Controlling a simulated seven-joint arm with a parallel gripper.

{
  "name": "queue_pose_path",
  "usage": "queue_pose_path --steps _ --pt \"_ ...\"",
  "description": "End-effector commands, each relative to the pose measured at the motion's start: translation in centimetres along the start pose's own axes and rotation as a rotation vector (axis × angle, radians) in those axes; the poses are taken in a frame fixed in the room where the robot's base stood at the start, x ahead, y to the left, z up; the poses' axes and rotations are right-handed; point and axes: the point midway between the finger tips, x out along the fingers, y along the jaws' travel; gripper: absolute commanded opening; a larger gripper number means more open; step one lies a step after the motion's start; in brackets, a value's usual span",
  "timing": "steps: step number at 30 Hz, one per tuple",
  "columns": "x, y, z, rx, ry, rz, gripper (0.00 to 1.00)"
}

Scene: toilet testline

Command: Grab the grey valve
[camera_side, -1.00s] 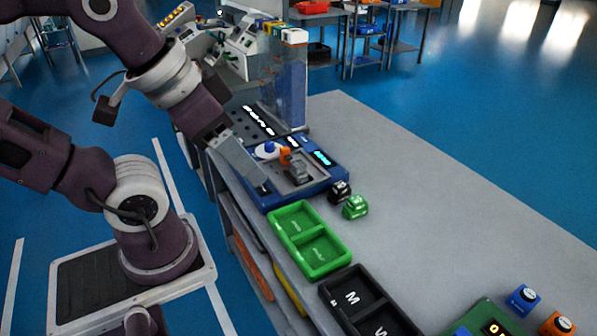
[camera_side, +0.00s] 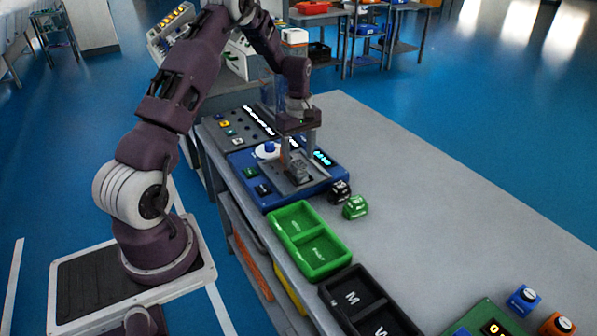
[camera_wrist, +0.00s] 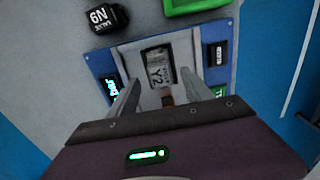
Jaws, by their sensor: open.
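The grey valve (camera_side: 300,172) sits in the grey recess of the blue test station (camera_side: 270,196) on the bench. In the wrist view the grey valve (camera_wrist: 159,67) is a grey block marked "Y2", with a small orange part just below it. My gripper (camera_side: 298,152) is above the station, pointing down, with the valve below its fingers. In the wrist view my gripper (camera_wrist: 160,82) is open, with one finger on each side of the valve's line. No contact shows, and the exact height above the valve is hard to tell.
A black valve (camera_side: 340,190) and a green valve (camera_side: 355,207) stand right of the station. A green two-part tray (camera_side: 293,242) and a black tray (camera_side: 338,311) lie nearer. A blue-white knob (camera_side: 268,149) stands at the station's left.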

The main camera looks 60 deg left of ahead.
Motion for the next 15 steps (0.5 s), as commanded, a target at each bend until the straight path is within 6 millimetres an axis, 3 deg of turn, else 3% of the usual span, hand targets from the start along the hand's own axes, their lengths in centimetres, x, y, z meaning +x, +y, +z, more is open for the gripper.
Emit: queue_pose_path --steps 6,13,15 --pt "3.8 -0.1 -0.1 0.002 -0.002 -0.002 0.58" --pt "4.2 0.0 -0.1 0.003 0.000 0.000 0.58" --pt "4.2 0.0 -0.1 0.003 0.000 0.000 0.48"
